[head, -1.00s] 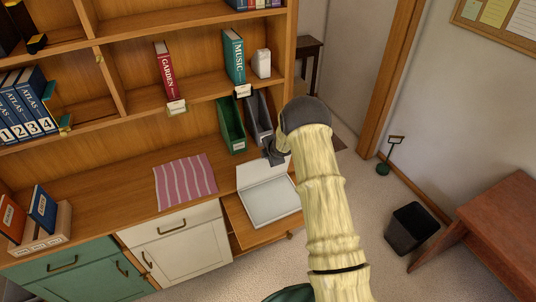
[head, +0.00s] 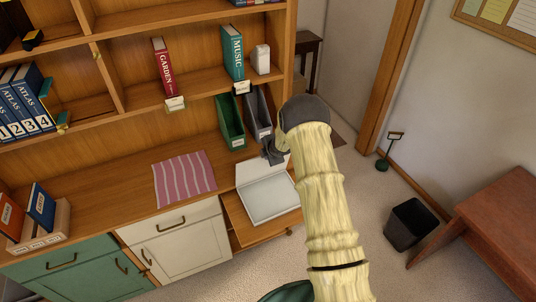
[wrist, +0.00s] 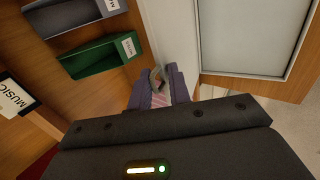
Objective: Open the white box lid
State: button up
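The white box (head: 268,199) sits on the pulled-out wooden board below the counter. Its lid (head: 250,170) is raised and leans back toward the cabinet, and the pale grey inside of the box shows. In the wrist view the lid (wrist: 172,30) is a white panel beside the box's grey inside (wrist: 243,35). My gripper (head: 272,154) is at the lid's upper edge, close to it; I cannot tell if they touch. In the wrist view my gripper (wrist: 159,78) shows dark fingers with a narrow gap, and nothing clearly held. Whether the fingertips meet is unclear.
A green file holder (head: 231,125) and a grey one (head: 258,113) stand just behind my gripper. A pink striped cloth (head: 184,179) lies on the counter to the left. Shelves with books rise above. A dark bin (head: 409,225) stands on the floor at right.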

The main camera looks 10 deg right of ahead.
jog(key=shift+r, duration=0.15)
jog(key=b+v, duration=0.2)
jog(key=v, duration=1.5)
jog(key=shift+s, duration=0.2)
jog(key=s+a+r+m+g+h+b, duration=0.1)
jog(key=s+m+g, duration=0.1)
jog(key=s+m, duration=0.8)
jog(key=s+a+r+m+g+b, duration=0.1)
jog(key=s+r+m+g, duration=0.1)
jog(key=s+m, duration=0.8)
jog(key=s, duration=0.8)
jog(key=shift+s+a+r+m+g+h, duration=0.2)
jog(key=shift+a+m+g+h, duration=0.1)
jog(key=shift+g+h, duration=0.1)
